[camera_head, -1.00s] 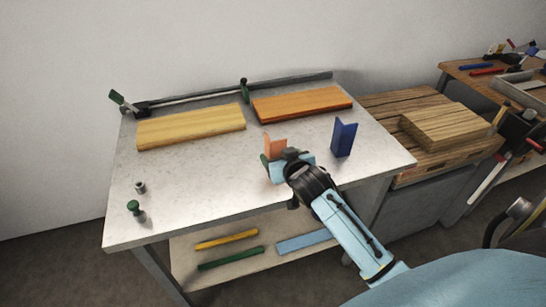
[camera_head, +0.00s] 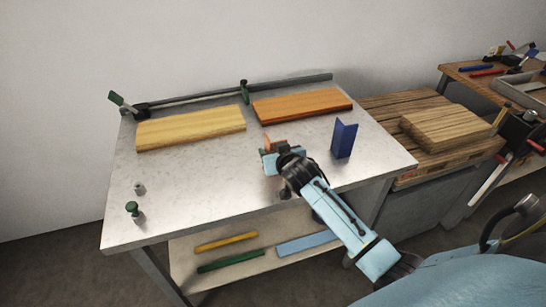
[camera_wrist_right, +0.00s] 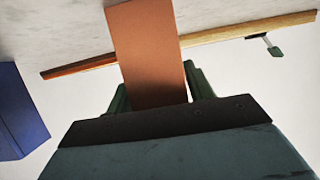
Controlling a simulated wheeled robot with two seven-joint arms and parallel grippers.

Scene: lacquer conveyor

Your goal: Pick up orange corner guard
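The orange corner guard (camera_head: 275,143) stands on the metal table, its lower part hidden behind my right gripper in the head view. My right gripper (camera_head: 267,157) is right at it, on its near side. In the right wrist view the guard (camera_wrist_right: 150,55) shows as a broad orange face between the two parted green fingers (camera_wrist_right: 158,92). The fingers lie close to its two edges, and I see no clear grip on it. My left gripper is not in view.
A blue corner guard (camera_head: 343,139) stands to the right. A yellow board (camera_head: 190,127) and an orange board (camera_head: 302,104) lie at the back, before a metal rail. The table's left middle is clear.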

